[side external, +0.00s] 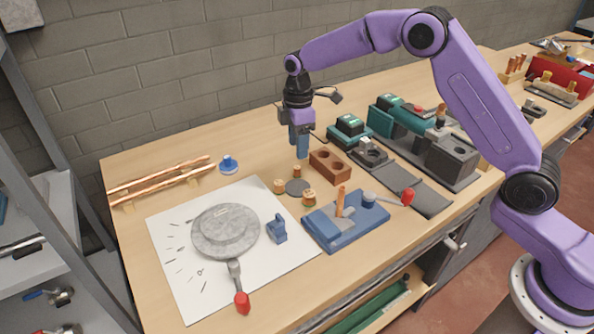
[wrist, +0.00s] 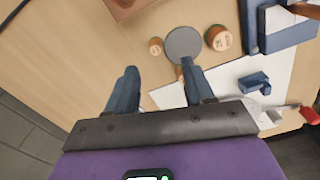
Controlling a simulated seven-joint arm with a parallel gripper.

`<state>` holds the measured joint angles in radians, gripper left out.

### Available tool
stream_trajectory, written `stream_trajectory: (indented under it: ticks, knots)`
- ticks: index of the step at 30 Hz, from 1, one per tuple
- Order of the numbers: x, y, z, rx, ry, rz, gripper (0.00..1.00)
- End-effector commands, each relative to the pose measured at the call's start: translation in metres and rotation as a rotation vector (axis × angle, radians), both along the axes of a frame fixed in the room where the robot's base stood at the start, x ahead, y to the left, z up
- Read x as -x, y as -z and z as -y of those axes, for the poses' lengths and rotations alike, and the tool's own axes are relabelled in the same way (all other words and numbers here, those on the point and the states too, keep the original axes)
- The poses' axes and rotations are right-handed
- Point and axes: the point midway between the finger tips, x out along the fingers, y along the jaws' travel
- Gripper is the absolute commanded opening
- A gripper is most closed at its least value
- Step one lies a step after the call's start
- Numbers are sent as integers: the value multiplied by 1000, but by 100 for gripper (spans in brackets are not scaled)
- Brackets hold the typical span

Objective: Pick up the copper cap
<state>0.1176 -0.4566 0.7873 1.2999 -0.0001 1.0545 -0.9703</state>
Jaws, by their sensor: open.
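Several small copper-coloured pieces sit around a grey disc (side external: 295,187); I cannot tell which is the copper cap. One piece (side external: 300,170) stands just below my gripper (side external: 299,150); it also shows in the wrist view (wrist: 155,46), ahead of the gap between my fingers. A second piece (side external: 279,185) is left of the disc; in the wrist view it is partly hidden by my right finger. A larger copper roll (side external: 309,198) is at the disc's front. My gripper (wrist: 159,68) is open and empty, pointing down above the table.
A brown block with holes (side external: 330,165) stands right of the pieces. A blue vise-like fixture (side external: 345,225) is in front. White paper with a grey round part (side external: 225,231) lies to the left. Copper pipes (side external: 160,180) and a blue knob (side external: 228,164) are behind.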

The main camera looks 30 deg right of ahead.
Motion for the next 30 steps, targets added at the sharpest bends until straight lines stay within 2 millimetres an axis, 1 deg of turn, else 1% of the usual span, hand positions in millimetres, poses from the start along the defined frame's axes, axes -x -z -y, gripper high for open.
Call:
stream_trajectory:
  ticks: [1,3,8,11,15,19,23,29,30]
  knots:
    - [0,8,1,1,0,-3,52]
    - [0,15,1,1,1,-2,52]
    - [0,23,1,0,1,0,52]
    - [-2,32,1,1,1,-2,52]
    - [-6,52,1,0,0,-2,52]
    - [-7,67,1,0,1,-2,52]
    - [-7,74,1,0,1,0,52]
    - [-7,74,1,0,1,1,52]
    - [-7,74,1,0,1,1,43]
